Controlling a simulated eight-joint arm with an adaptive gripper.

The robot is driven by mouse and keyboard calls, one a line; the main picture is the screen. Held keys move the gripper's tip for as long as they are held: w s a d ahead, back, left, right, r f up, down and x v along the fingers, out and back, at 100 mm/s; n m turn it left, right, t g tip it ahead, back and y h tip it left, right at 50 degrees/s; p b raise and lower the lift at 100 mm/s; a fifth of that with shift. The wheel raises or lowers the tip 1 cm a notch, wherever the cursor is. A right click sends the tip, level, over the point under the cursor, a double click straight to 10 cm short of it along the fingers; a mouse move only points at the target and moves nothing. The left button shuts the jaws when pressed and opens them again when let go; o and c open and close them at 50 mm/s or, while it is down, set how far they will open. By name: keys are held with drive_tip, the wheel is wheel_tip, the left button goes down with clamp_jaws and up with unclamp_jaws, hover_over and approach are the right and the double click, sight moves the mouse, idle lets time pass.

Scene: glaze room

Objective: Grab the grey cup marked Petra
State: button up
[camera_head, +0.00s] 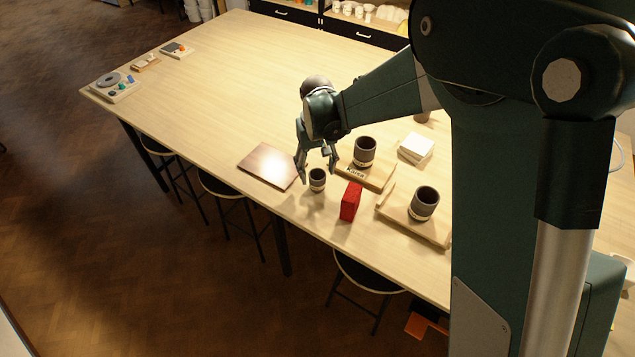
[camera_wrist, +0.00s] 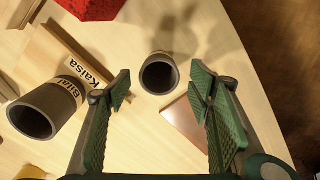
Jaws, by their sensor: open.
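No name Petra is readable in either view. A small dark grey cup (camera_head: 317,183) stands upright on the table, with a pale band whose text I cannot read. In the wrist view this cup (camera_wrist: 158,78) shows from above, just beyond and between my fingertips. My gripper (camera_head: 318,172) is open and empty, close above it; its spread fingers also show in the wrist view (camera_wrist: 163,95). A larger grey cup (camera_head: 365,149) stands on a wooden board; in the wrist view this cup (camera_wrist: 36,112) carries the label Bilal. Another grey cup (camera_head: 424,202) stands on a second board; its name is unreadable.
The first board (camera_wrist: 65,48) bears the label Kaisa. A red block (camera_head: 350,203) stands right of the small cup. A brown flat panel (camera_head: 268,166) lies to its left. White tiles (camera_head: 416,147) lie further back. The table's left part is mostly clear.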

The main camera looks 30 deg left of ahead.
sight(317, 178)
drive_tip(key=shift+f, duration=2.2)
drive_tip(key=shift+c, duration=0.3)
drive_tip(key=c, duration=1)
